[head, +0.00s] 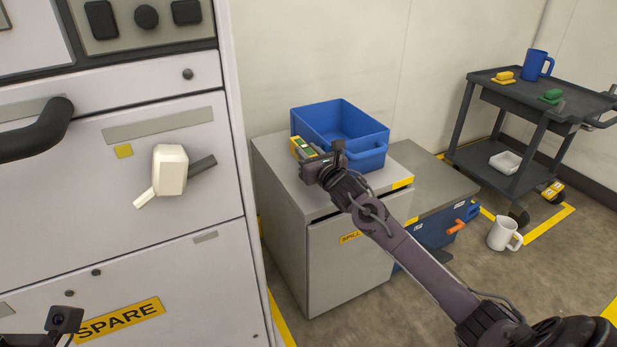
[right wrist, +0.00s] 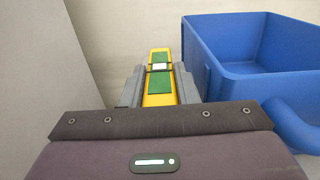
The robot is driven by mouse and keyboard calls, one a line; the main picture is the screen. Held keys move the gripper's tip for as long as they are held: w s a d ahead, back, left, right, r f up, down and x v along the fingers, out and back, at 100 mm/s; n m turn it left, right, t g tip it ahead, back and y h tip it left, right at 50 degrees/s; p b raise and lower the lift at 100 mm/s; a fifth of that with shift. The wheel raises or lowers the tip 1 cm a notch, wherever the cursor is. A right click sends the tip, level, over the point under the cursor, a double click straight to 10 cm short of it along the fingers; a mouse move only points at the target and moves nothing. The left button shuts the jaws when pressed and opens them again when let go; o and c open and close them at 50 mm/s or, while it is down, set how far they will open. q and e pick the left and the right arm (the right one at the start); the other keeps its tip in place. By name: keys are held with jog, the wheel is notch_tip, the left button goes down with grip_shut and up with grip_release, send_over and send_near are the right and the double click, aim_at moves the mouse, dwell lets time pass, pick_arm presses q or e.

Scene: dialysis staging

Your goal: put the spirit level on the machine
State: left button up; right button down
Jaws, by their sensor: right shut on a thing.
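The spirit level (head: 303,149) is a yellow bar with green panels. My right gripper (head: 318,163) is shut on it, at the left front side of the blue bin, over the grey cabinet top. In the right wrist view the level (right wrist: 160,88) points away from me between the grey fingers. I cannot tell whether it touches the cabinet top. A large pale grey machine (head: 60,220) with a "SPARE" label fills the left of the head view; its top is out of view. A dark part of my left gripper (head: 62,322) shows at the bottom left; its fingers are hidden.
The blue bin (head: 368,158) stands open on the "SPILL" cabinet (head: 345,262); it also shows in the right wrist view (right wrist: 205,70). A dark cart (head: 500,92) holds a blue mug (head: 535,64). A white jug (head: 500,235) stands on the floor. A black handle (head: 35,137) juts from the machine.

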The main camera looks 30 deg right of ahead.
jog(key=shift+f+b, duration=1)
jog(key=shift+f, duration=2.2)
jog(key=c, duration=1.1)
grip_release()
